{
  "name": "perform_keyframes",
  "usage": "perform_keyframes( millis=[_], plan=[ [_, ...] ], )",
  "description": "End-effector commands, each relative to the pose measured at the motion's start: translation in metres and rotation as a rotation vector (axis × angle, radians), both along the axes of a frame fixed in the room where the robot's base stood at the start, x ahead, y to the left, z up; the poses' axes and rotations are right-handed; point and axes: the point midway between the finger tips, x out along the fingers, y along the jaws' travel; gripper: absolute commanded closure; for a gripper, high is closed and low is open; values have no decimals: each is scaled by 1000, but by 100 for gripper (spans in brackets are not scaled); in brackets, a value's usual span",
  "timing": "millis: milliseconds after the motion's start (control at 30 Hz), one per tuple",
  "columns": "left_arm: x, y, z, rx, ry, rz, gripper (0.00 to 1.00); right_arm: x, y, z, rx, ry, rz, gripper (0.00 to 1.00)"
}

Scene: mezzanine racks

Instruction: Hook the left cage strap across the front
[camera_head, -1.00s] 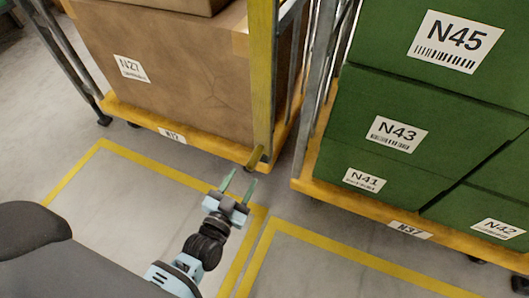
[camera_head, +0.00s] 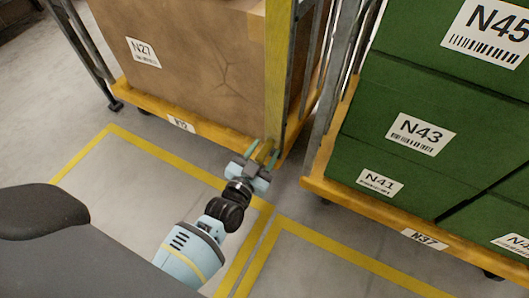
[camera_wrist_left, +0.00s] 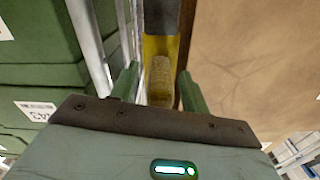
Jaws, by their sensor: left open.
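The left cage is the trolley with a yellow deck (camera_head: 215,132) labelled N12 and a large brown carton (camera_head: 200,70) labelled N27. A yellow strap (camera_head: 277,80) hangs down its right front corner, beside the grey bars. In the left wrist view the strap's tan, rounded end piece (camera_wrist_left: 160,80) stands between my two green fingers. My left gripper (camera_head: 264,150) is open around that end piece at the deck's front right corner; it also shows in the left wrist view (camera_wrist_left: 158,88). I cannot tell whether either finger touches it. My right gripper is out of view.
A second trolley with green crates (camera_head: 420,135) and a yellow deck (camera_head: 375,212) labelled N37 stands close on the right, across a narrow gap. Yellow floor lines (camera_head: 165,155) run in front of both. The grey floor in front is clear.

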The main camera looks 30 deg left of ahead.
Motion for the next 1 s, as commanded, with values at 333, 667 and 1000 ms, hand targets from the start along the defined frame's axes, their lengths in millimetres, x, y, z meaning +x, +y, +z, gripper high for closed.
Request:
perform_keyframes(
  millis=[333,667,1000],
  plan=[
    [3,0,0,-1,1,0,57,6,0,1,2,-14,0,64],
    [3,0,0,-1,0,0,100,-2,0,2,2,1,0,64],
    [3,2,0,5,0,0,100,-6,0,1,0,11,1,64]
  ],
)
